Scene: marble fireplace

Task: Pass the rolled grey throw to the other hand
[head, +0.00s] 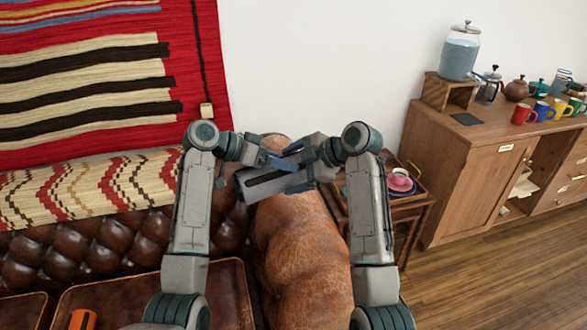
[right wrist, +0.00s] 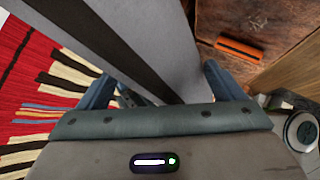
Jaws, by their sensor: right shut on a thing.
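The rolled grey throw (head: 258,190) is a light grey roll with a dark band, held in the air above the brown leather sofa arm. My right gripper (head: 305,172) is shut on it at its right part. In the right wrist view the throw (right wrist: 165,30) runs between the right gripper's blue fingers (right wrist: 158,88). My left gripper (head: 280,158) is close beside the throw, at its upper side in the head view. Its fingers overlap the throw and the right gripper, so I cannot tell whether they touch the throw or how far apart they are.
The leather sofa arm (head: 290,240) lies below. A small side table (head: 418,200) with a pink cup (head: 400,180) stands to the right. A wooden sideboard (head: 460,180) bears several mugs and pots. An orange object (head: 82,320) lies on the sofa seat.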

